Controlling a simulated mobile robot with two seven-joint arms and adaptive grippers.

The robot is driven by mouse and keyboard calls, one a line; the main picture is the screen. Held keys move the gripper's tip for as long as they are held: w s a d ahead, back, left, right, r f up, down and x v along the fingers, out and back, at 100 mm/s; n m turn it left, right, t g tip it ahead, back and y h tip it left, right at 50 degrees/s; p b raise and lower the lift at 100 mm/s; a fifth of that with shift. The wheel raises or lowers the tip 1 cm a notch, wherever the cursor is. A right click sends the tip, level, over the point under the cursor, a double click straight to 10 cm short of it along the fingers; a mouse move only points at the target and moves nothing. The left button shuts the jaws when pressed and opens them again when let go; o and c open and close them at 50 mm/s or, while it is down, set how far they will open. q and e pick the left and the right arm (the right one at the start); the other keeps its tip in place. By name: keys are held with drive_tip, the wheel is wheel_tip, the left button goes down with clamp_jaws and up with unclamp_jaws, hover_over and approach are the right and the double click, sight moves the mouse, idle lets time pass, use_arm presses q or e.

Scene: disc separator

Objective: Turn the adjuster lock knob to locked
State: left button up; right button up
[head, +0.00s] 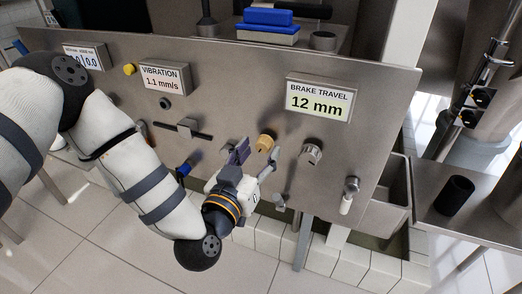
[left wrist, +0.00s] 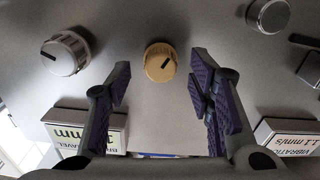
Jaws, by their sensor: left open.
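A tan round knob (head: 264,143) with a dark pointer line is on the steel panel, below and left of the brake travel display. In the left wrist view the tan knob (left wrist: 160,62) shows between the fingertips, its line slanting to the upper right. No label naming the adjuster lock is readable. My left gripper (head: 255,158) is open in front of the panel by this knob. In the left wrist view the open fingers (left wrist: 161,78) stand either side of it, with visible gaps. My right gripper is not in view.
A silver knob (head: 311,152) is right of the tan one, and a lever (head: 349,193) is farther right. A slider (head: 187,129) and a blue-ended control (head: 184,168) are to the left. Brake travel display (head: 318,99) reads 12 mm; vibration display (head: 163,78) reads 1.1 mm/s.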

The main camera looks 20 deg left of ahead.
use_arm(q)
drive_tip(key=shift+w, duration=1.4)
clamp_jaws()
drive_tip(key=n+p, duration=0.2)
drive_tip(key=n, duration=0.1)
drive_tip(key=shift+r, duration=0.3)
drive_tip(key=n, duration=0.2)
drive_tip(key=shift+f+n+p, duration=0.25)
drive_tip(key=shift+n+p, duration=0.05)
drive_tip(key=shift+p, duration=0.1)
unclamp_jaws()
drive_tip(key=shift+s, duration=0.15)
